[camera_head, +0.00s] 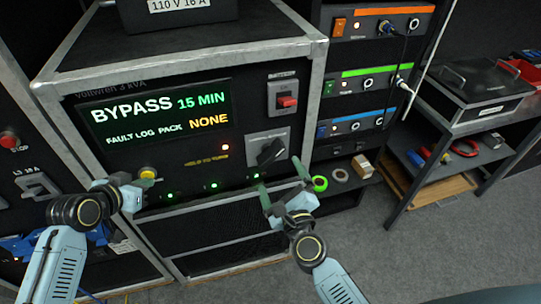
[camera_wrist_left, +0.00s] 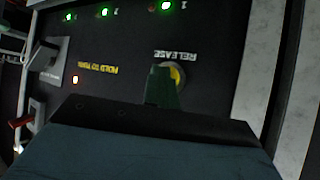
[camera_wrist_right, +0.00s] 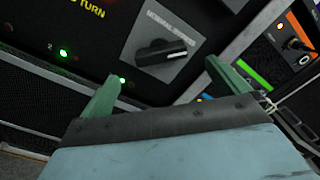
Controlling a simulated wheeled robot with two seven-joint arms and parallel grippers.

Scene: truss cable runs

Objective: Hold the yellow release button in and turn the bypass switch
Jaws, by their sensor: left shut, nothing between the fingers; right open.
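The yellow release button (camera_head: 147,172) sits at the lower left of the black cabinet panel; it also shows in the left wrist view (camera_wrist_left: 177,75), partly hidden by my fingers. My left gripper (camera_head: 143,184) is shut and empty, its tips at the button; I cannot tell whether they press it. The bypass switch (camera_head: 270,151) is a black rotary knob on a grey plate; its white mark points right in the right wrist view (camera_wrist_right: 163,53). My right gripper (camera_head: 283,182) is open just below the knob, its fingers apart on either side, not closed on it.
The screen (camera_head: 155,112) reads BYPASS 15 MIN and NONE. An amber light (camera_head: 225,147) glows by HOLD TO TURN. A red switch (camera_head: 287,101) sits above the knob. A rack of coloured units (camera_head: 375,70) and a shelf with tape rolls (camera_head: 340,175) stand to the right.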

